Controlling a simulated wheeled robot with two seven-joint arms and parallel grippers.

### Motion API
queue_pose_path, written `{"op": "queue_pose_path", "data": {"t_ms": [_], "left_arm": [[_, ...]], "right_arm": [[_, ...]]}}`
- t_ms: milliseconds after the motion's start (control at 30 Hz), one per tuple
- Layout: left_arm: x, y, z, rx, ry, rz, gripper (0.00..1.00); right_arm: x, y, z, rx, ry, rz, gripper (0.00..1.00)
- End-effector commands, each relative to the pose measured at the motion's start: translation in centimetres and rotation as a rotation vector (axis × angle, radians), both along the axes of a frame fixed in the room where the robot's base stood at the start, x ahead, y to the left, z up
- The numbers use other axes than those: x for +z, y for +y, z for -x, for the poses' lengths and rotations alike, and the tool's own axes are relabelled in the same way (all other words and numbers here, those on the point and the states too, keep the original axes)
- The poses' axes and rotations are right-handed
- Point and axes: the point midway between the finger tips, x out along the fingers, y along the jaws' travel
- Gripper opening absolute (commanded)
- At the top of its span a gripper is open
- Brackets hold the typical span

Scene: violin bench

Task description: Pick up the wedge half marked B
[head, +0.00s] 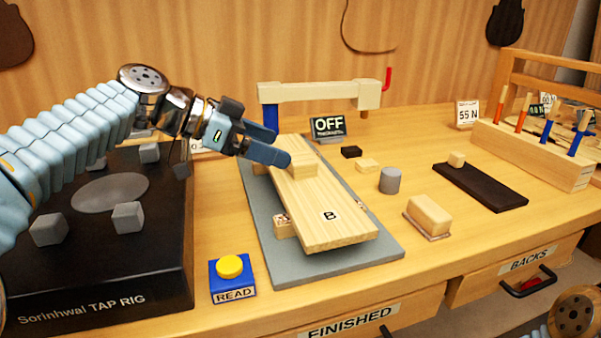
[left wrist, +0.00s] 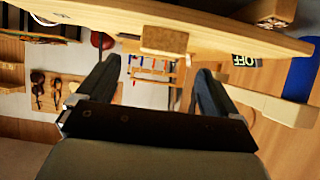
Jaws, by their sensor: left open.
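The wedge half marked B (head: 318,228) is a pale wooden board. It lies tilted over supports on a grey plate (head: 262,232), its near end overhanging. A small wooden block (head: 303,167) stands on its upper face. My left gripper (head: 279,146) is open at the block's left side. In the left wrist view the open fingers (left wrist: 154,68) point toward the board (left wrist: 225,28), with the block (left wrist: 165,40) between their tips. I cannot tell whether they touch it. My right gripper is not in view.
A clamp frame (head: 320,92) with an OFF sign (head: 328,126) stands behind the plate. The black tap rig (head: 105,270) is at left, the READ button (head: 231,268) in front. A grey cylinder (head: 390,180), a wooden block (head: 429,214) and a dark strip (head: 480,186) lie right.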

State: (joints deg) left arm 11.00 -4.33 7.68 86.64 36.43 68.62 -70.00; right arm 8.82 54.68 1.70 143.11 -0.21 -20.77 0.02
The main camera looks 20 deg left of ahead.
Motion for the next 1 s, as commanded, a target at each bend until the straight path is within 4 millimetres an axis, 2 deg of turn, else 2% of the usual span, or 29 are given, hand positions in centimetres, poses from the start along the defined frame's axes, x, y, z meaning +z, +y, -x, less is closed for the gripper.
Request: {"op": "queue_pose_path", "data": {"t_ms": [300,567,1000], "left_arm": [[-2.2,-3.1,-2.3,-0.001,0.002,0.0,0.94],[-2.4,-3.2,-2.5,0.0,0.001,0.001,0.92],[-2.4,-3.2,-2.4,0.0,0.001,0.001,0.25]], "right_arm": [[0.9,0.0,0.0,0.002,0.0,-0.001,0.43],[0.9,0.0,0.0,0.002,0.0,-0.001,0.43],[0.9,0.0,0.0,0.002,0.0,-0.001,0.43]]}}
